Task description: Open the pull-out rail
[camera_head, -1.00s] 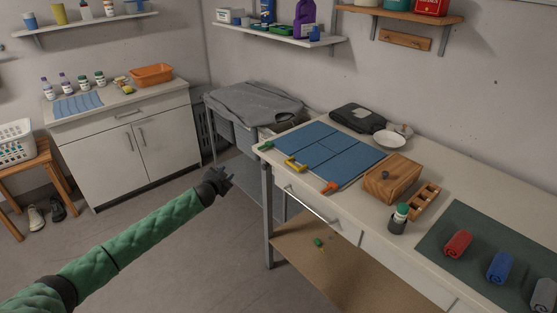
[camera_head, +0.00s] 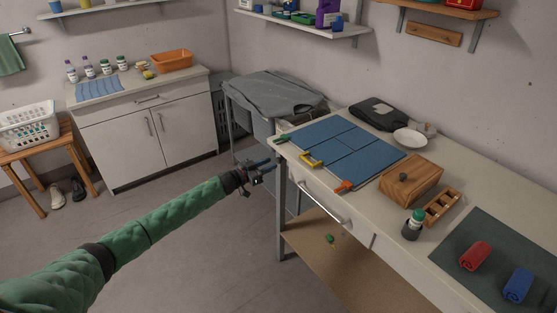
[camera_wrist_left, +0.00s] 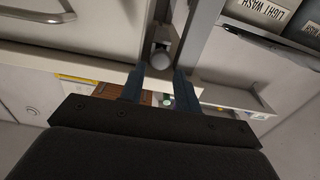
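My left gripper (camera_head: 264,171) is off the left end of the worktable (camera_head: 443,247), near its front corner and in front of the grey hamper stand. In the left wrist view its two blue-grey fingers (camera_wrist_left: 160,88) are apart with nothing between them. A round grey rod end (camera_wrist_left: 162,55) lies just beyond the fingertips, beside a grey upright; it may be the pull-out rail, but I cannot tell for sure. It looks pushed in, and the gripper appears apart from it. In the head view I cannot make out this rod end. My right gripper is not in view.
The worktable has a drawer with a bar handle (camera_head: 321,204) and a low wooden shelf (camera_head: 345,265). Labelled bins (camera_wrist_left: 268,14) show in the wrist view. A grey cloth (camera_head: 272,92) covers the hamper stand. Open floor (camera_head: 200,265) lies in front.

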